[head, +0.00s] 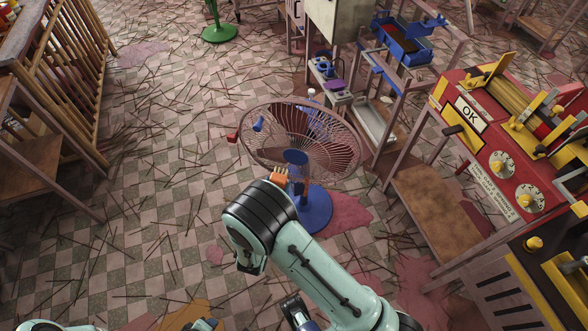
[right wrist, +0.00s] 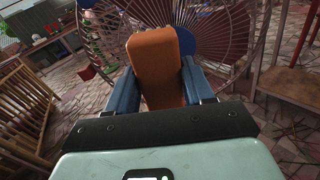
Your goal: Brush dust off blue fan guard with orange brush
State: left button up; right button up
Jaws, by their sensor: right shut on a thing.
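The fan guard (head: 338,158) is a round wire cage on a standing fan with a blue hub and blue base (head: 314,212). Its wires look brownish and dusty. My right gripper (head: 277,184) is at the guard's lower left side. In the right wrist view, its blue fingers are shut on the orange brush (right wrist: 155,68), which points away towards the guard (right wrist: 235,45). The brush (head: 280,176) shows only a little in the head view. I cannot tell whether it touches the wires. Small parts at the bottom edge may be my left arm; its fingers are not clear.
A red machine with dials (head: 490,160) stands on a workbench to the right, with a wooden shelf (head: 434,205) beside the fan. A slatted wooden rack (head: 62,85) stands at the left. Thin sticks litter the checkered floor, otherwise open left of the fan.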

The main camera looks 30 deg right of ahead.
jog(key=b+v, duration=0.1)
jog(key=v, duration=1.5)
dwell(0.3)
